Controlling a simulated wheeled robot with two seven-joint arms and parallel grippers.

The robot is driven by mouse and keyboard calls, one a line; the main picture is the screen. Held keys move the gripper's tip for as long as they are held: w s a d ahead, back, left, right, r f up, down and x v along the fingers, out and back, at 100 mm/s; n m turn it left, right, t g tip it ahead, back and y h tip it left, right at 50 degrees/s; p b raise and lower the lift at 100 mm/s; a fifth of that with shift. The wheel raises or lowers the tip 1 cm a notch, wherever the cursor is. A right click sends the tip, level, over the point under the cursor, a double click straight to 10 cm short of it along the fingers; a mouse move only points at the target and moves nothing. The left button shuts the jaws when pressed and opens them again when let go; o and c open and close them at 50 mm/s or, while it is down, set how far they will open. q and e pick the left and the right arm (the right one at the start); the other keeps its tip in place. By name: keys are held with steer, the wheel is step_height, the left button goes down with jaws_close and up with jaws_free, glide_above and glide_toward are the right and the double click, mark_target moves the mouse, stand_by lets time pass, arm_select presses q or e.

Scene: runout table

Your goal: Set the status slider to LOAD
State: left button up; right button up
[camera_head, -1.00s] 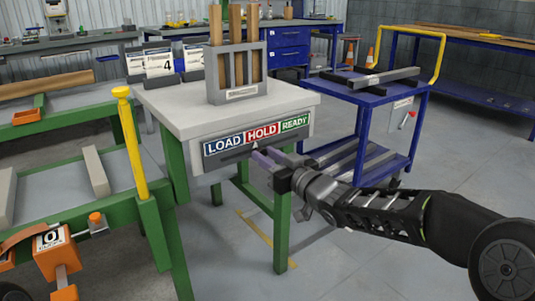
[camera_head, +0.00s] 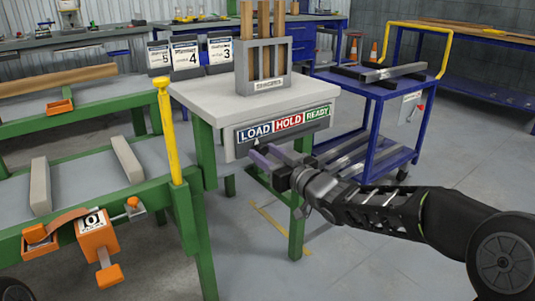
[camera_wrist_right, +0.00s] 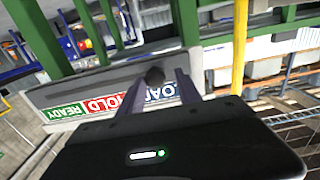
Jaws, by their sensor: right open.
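The status panel (camera_head: 284,125) on the front of the small white-topped table carries blue LOAD, red HOLD and green READY labels. A small white pointer (camera_head: 257,142) sits under the LOAD label (camera_head: 255,133). In the right wrist view a dark round knob (camera_wrist_right: 155,75) shows between my finger tips, beside the LOAD label (camera_wrist_right: 160,93). My right gripper (camera_head: 262,151) is open, its purple fingers at the panel's lower edge, one on each side of the knob. Whether a finger touches the knob I cannot tell. My left gripper is not in view.
A grey holder (camera_head: 263,66) with wooden strips stands on the table (camera_head: 215,93). A yellow post (camera_head: 168,132) and a green-framed conveyor (camera_head: 80,200) stand at left. A blue cart (camera_head: 385,90) is behind at right. Open floor lies at front right.

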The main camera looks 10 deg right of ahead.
steer(key=shift+o, duration=0.9)
steer(key=shift+d, duration=0.1)
steer(key=shift+s+d+r, duration=0.1)
steer(key=shift+s+d, duration=0.05)
steer(key=shift+s, duration=0.2)
steer(key=p+v, duration=0.2)
steer(key=v, duration=0.5)
